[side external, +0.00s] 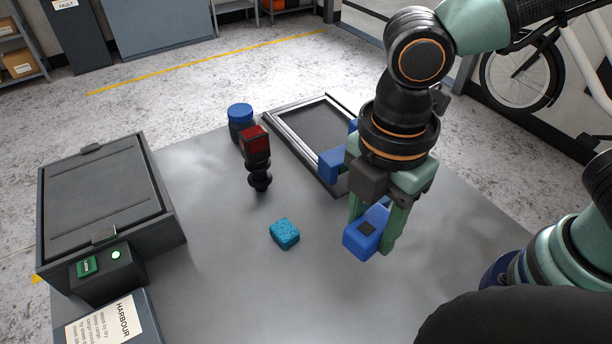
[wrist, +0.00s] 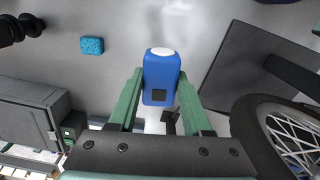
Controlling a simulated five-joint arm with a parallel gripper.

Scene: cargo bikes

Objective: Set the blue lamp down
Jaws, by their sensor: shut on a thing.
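The blue lamp (side external: 358,241) is a small blue block with a dark square patch. In the wrist view the lamp (wrist: 160,72) shows a white round end pointing away from my wrist. My gripper (side external: 372,232) is shut on it, with one green finger on each side. In the wrist view both fingers of my gripper (wrist: 159,85) press against its sides. The lamp is over the right part of the grey table (side external: 300,290). I cannot tell whether its lower end touches the table.
A cyan sponge (side external: 284,233) lies left of the lamp. A dark framed tray (side external: 312,130) lies behind my gripper, a grey lidded box (side external: 100,190) at left. The front middle table is clear.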

